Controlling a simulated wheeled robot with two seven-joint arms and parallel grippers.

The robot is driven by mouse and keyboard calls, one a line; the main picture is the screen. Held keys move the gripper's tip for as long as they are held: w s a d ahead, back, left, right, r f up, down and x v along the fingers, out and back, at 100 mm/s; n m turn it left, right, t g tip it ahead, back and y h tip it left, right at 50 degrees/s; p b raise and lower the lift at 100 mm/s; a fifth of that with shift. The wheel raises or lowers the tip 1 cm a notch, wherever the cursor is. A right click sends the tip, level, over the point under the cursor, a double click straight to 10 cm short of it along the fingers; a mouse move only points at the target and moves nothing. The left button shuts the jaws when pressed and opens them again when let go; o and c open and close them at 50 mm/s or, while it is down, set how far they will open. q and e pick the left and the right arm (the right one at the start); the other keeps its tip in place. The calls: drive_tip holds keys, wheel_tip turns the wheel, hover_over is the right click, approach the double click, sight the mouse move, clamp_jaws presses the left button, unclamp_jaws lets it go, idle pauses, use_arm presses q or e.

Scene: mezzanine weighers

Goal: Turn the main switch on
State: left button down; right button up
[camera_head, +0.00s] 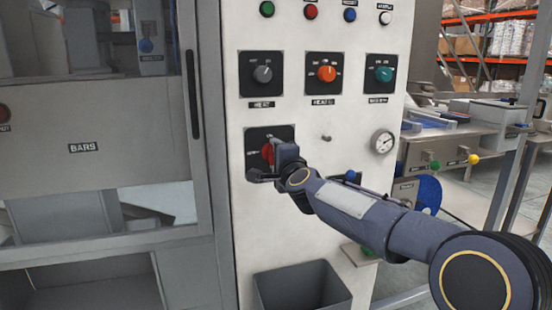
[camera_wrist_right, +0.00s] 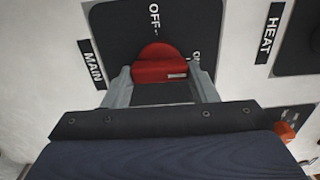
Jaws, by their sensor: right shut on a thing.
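The main switch is a red knob (camera_head: 267,153) on a black plate (camera_head: 287,134), low on the left of the pale panel. My right gripper (camera_head: 275,164) reaches it from the right and hides part of it. In the right wrist view the red knob (camera_wrist_right: 160,62) sits between the two grey fingers of my right gripper (camera_wrist_right: 160,78), which is shut on it. OFF and a partly covered ON are printed on the black plate (camera_wrist_right: 112,30), with a MAIN label (camera_wrist_right: 91,64) beside it. I cannot tell which mark the knob points to. My left gripper is not in view.
Grey, orange and teal rotary knobs (camera_head: 327,74) sit in a row above. A gauge (camera_head: 383,141) is on the right of the panel. A grey bin (camera_head: 300,287) is below. A grey cabinet marked BARS (camera_head: 110,170) stands close on the left.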

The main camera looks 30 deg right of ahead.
idle(0.3)
drive_tip(key=o, duration=1)
drive_tip(key=v, duration=0.7)
drive_tip(key=shift+s+p, duration=0.35)
drive_tip(key=shift+s, duration=0.05)
drive_tip(key=shift+a, duration=0.1)
